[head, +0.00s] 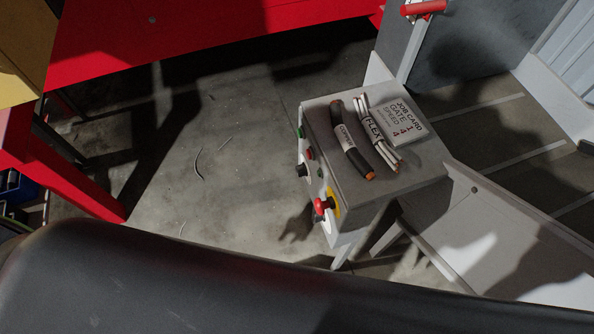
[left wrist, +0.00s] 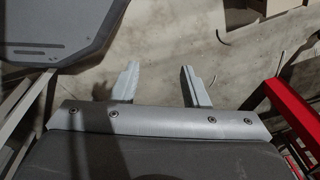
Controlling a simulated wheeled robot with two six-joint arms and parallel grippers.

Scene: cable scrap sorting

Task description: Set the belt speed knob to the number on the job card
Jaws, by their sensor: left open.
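A grey control box (head: 370,190) stands at the centre right in the head view. The job card (head: 405,117) lies on its top and reads gate 1, speed 4. The box's side panel is seen at a steep angle. It carries a dark knob (head: 303,170) on a pale dial and a red mushroom button (head: 322,204) on yellow; the number the knob points to is unreadable. My left gripper (left wrist: 160,82) is open and empty in the left wrist view, over bare floor and away from the box. My right gripper is not in view.
Bundles labelled copper (head: 350,142) and flex (head: 378,132) lie on the box beside the card. A red-framed table (head: 200,35) stands at the upper left. A grey chute-like surface (head: 500,245) is at the lower right. Floor left of the box is mostly clear, with thin scraps.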

